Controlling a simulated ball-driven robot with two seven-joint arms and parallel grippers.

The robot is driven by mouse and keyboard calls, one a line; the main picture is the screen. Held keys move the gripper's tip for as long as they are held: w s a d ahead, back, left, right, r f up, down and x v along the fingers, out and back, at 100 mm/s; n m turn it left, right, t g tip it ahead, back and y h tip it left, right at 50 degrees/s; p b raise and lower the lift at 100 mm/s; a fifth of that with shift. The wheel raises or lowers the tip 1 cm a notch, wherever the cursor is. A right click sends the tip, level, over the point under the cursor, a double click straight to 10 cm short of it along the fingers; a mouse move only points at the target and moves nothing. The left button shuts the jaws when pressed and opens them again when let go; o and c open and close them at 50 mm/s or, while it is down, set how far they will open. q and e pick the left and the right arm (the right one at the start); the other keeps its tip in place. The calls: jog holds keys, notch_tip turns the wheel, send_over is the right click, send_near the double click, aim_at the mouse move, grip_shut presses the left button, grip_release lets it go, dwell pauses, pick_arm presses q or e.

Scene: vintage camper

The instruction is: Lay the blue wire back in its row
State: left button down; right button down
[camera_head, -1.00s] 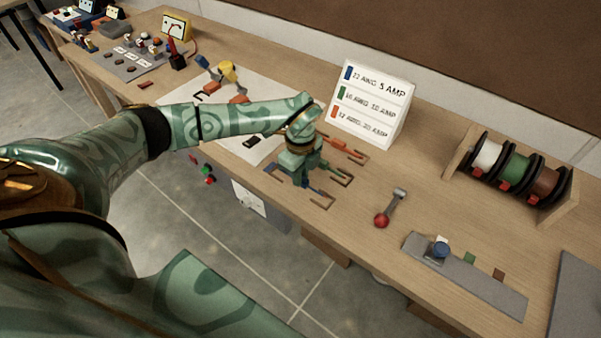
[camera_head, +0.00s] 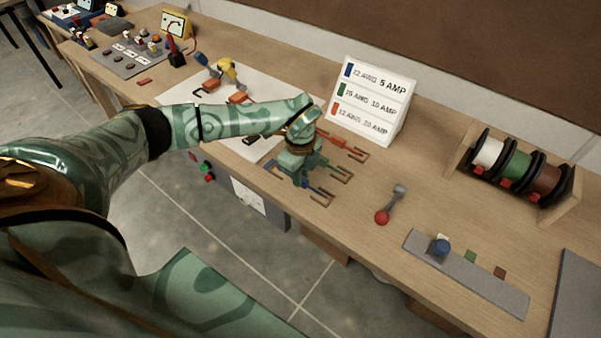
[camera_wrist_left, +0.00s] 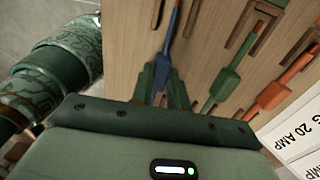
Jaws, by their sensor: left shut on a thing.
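My left gripper (camera_head: 300,180) is low over the wire rows on the bench. In the left wrist view, its fingers (camera_wrist_left: 163,88) are shut on the blue wire (camera_wrist_left: 166,62), which has a thick blue body and a thin end running up the picture toward a wooden row piece. A green wire (camera_wrist_left: 220,85) and an orange wire (camera_wrist_left: 270,95) lie to its right, each along its own wooden row. In the head view, the orange wire (camera_head: 338,141) shows behind the gripper. The gripper hides much of the blue wire there, and I cannot tell whether it touches the bench. My right gripper is out of view.
A white sign (camera_head: 372,100) with amp ratings stands behind the rows. A red-ended tool (camera_head: 382,217), a grey strip (camera_head: 480,282) with a blue knob and a rack of wire spools (camera_head: 514,170) are to the right. A white sheet with parts lies to the left.

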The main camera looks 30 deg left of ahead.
pick_arm(q)
jog(key=c, duration=1.3)
grip_release()
notch_tip(320, 180, up, 16)
jog(key=shift+r+p, duration=0.1)
jog(key=shift+p, duration=0.9)
